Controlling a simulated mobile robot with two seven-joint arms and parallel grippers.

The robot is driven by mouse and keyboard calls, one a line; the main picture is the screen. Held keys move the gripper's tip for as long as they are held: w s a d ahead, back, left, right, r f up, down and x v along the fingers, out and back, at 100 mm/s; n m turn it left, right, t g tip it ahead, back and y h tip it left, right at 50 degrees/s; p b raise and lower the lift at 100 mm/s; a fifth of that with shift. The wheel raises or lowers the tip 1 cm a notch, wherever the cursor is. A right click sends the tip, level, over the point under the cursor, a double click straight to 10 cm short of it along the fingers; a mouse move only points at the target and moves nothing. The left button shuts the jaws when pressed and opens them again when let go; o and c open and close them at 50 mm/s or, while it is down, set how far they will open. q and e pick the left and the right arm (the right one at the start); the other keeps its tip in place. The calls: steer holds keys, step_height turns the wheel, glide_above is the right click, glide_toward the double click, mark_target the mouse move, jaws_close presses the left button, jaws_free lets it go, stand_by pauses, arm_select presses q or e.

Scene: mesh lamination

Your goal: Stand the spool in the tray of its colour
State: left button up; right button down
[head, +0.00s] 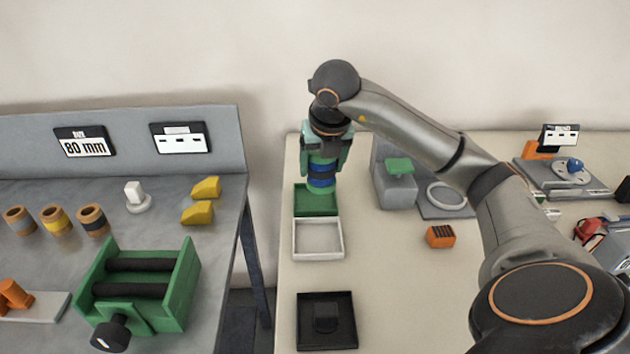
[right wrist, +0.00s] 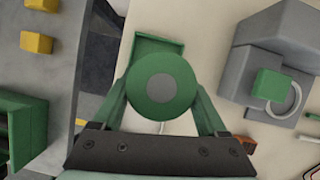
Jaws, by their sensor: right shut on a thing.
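My right gripper (head: 323,168) is shut on a spool (head: 321,183) with green ends and blue between them. The spool is upright over the green tray (head: 316,207); I cannot tell whether its bottom touches the tray. In the right wrist view the spool's round green top with a grey centre (right wrist: 161,86) sits between the fingers of the right gripper (right wrist: 160,100), and part of the green tray (right wrist: 150,47) shows beyond it. A white tray (head: 298,240) and a black tray (head: 326,341) lie nearer on the same table. My left gripper is not in view.
A grey block with a green top (head: 394,190) and a plate with a ring (head: 446,197) stand right of the trays. An orange block (head: 440,236) lies nearer. A grey bench (head: 160,235) with a green roller frame (head: 185,290) stands left, across a gap.

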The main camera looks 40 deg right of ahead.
mark_target(316, 169)
steer(key=w+f, duration=0.2)
steer(key=shift+w+d+f, duration=0.1)
steer(key=shift+d+f, duration=0.1)
steer(key=shift+f, duration=0.1)
steer(key=shift+w+f, duration=0.2)
steer(key=shift+f, duration=1.55)
steer(key=shift+f, duration=0.1)
jaws_free()
